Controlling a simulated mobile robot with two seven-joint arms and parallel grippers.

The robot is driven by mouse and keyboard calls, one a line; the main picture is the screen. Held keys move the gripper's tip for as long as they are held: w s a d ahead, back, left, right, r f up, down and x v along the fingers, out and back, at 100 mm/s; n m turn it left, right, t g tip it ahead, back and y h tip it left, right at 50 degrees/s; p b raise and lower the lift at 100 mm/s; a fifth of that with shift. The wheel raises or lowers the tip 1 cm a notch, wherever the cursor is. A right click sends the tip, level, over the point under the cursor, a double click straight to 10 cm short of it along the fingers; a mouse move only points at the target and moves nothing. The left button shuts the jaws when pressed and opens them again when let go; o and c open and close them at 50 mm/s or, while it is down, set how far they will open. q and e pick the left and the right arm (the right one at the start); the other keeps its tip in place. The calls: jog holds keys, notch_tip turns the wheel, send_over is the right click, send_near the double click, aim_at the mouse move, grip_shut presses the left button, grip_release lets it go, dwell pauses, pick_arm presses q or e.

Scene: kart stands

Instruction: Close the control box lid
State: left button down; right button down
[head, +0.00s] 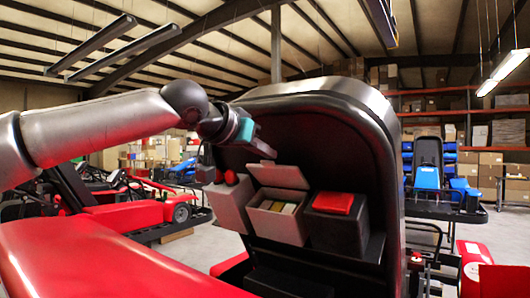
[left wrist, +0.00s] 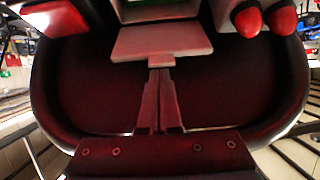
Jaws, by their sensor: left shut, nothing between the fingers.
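The control box (head: 275,226) is a grey box in the recess of a black upright stand. Its lid (head: 278,176) stands open at the back, and small coloured parts show inside. My left gripper (head: 270,153) is shut and empty, just above the lid's upper edge. In the left wrist view the lid (left wrist: 160,42) is a pale panel near the top. The shut fingertips (left wrist: 160,74) reach its edge in that view; whether they touch it I cannot tell. My right gripper is not in view.
A grey box (head: 233,205) with red knobs (head: 231,177) stands left of the control box. A dark box (head: 335,228) with a red top (head: 333,203) stands right. The stand's thick curved rim (head: 370,110) surrounds them. A red surface (head: 110,265) lies at front left.

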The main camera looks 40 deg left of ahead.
pick_arm(q)
jog(key=shift+s+f+t+b, duration=0.25)
jog(key=shift+f+t+b, duration=0.05)
jog(key=shift+b, duration=0.4)
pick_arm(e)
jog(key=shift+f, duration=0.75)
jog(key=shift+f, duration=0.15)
